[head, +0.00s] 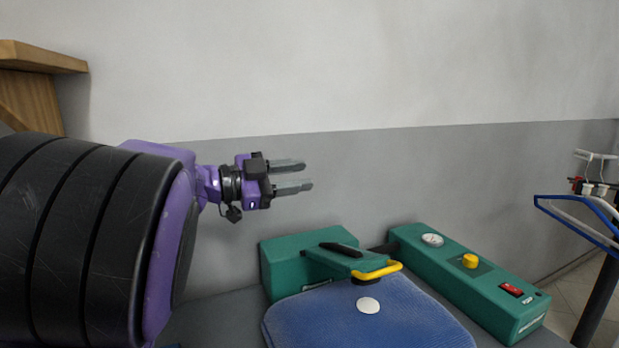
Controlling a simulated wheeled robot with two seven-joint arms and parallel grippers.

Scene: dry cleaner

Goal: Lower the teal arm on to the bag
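The teal arm (345,262) reaches out from a teal block (290,262) at the back of the grey table. A yellow handle (378,271) is at its tip, with a dark pad under it. The tip is over the back edge of the blue bag (400,318); I cannot tell whether the pad touches the bag. The bag lies flat and has a white round spot (367,305). My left gripper (292,176) is open and empty, in the air above and to the left of the teal arm, fingers pointing right. My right gripper is not in view.
A long teal box (470,285) with a gauge (432,240), a yellow knob (470,261) and a red switch (511,290) stands right of the bag. Blue and white hangers (575,215) hang on a rack at far right. A grey and white wall (400,170) is behind.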

